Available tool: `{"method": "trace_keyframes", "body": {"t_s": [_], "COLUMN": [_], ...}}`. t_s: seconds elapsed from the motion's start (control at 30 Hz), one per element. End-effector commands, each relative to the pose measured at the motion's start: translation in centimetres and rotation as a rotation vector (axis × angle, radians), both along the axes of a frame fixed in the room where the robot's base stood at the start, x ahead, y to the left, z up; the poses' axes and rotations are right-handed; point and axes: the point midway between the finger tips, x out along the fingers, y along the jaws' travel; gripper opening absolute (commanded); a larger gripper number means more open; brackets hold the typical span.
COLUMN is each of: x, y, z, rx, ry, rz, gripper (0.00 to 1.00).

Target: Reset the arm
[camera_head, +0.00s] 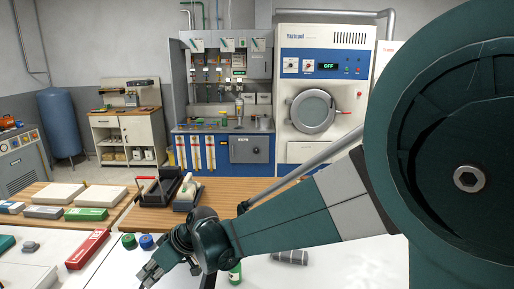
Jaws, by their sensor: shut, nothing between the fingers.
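My arm (310,212) reaches from the large round joint at the right down to the lower left. My gripper (150,272) is at its end, low in the picture and over the white table. Its fingers are shut, with nothing seen between them. The finger tips are close to the bottom edge of the picture.
A red box (88,248), a green lid (129,241) and a blue lid (147,242) lie left of my gripper. A green bottle (235,273) and a grey cylinder (290,257) are to its right. Black trays (152,193) stand behind on the wooden counter (222,188).

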Motion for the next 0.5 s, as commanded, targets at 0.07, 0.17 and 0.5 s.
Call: {"method": "trace_keyframes", "body": {"t_s": [0.07,0.17,0.5], "x": [0.3,0.7,1.1], "y": [-2.3,-4.9,-13.9], "z": [0.9,2.0,5.0], "rx": [-0.012,-0.027,-0.077], "ry": [0.001,0.001,-0.001], "rz": [-0.042,-0.096,-0.278], "gripper": [0.0,0.0,0.0]}}
